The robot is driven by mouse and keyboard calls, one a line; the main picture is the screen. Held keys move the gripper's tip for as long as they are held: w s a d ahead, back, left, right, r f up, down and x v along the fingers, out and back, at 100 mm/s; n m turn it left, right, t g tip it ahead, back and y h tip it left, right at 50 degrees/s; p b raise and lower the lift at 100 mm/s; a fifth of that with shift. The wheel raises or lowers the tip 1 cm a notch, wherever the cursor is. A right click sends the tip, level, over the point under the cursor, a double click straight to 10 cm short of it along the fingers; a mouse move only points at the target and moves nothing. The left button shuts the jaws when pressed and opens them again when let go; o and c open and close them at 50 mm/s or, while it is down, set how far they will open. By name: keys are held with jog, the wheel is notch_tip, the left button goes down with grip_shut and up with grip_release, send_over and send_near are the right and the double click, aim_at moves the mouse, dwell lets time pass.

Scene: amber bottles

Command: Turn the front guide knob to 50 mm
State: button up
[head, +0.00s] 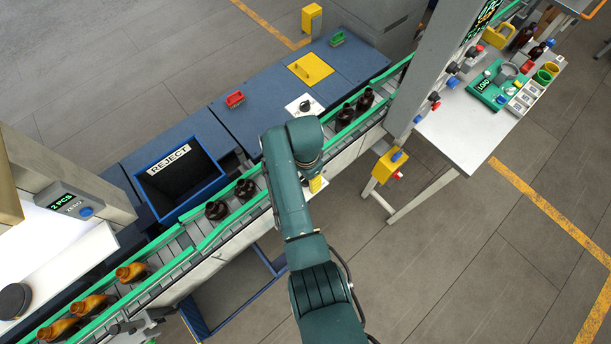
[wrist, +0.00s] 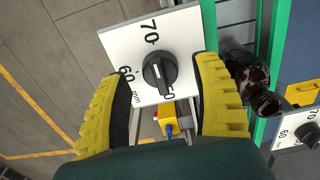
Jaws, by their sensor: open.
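The front guide knob (wrist: 158,74) is a black ridged dial on a white plate (wrist: 185,35) marked 70 and 60 with mm. A further number at the plate's lower edge is partly hidden by the knob and ends in 0. In the head view a yellow piece of my gripper (head: 318,184) shows by the conveyor's front side; my arm hides the front knob there.
A second dial (head: 305,105) on a white plate sits on the conveyor's far side; it also shows in the wrist view (wrist: 309,136). A yellow box (head: 388,166) with a red button stands right.

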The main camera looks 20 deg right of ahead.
jog(key=shift+f, duration=0.3)
jog(key=shift+c, duration=0.3)
grip_shut()
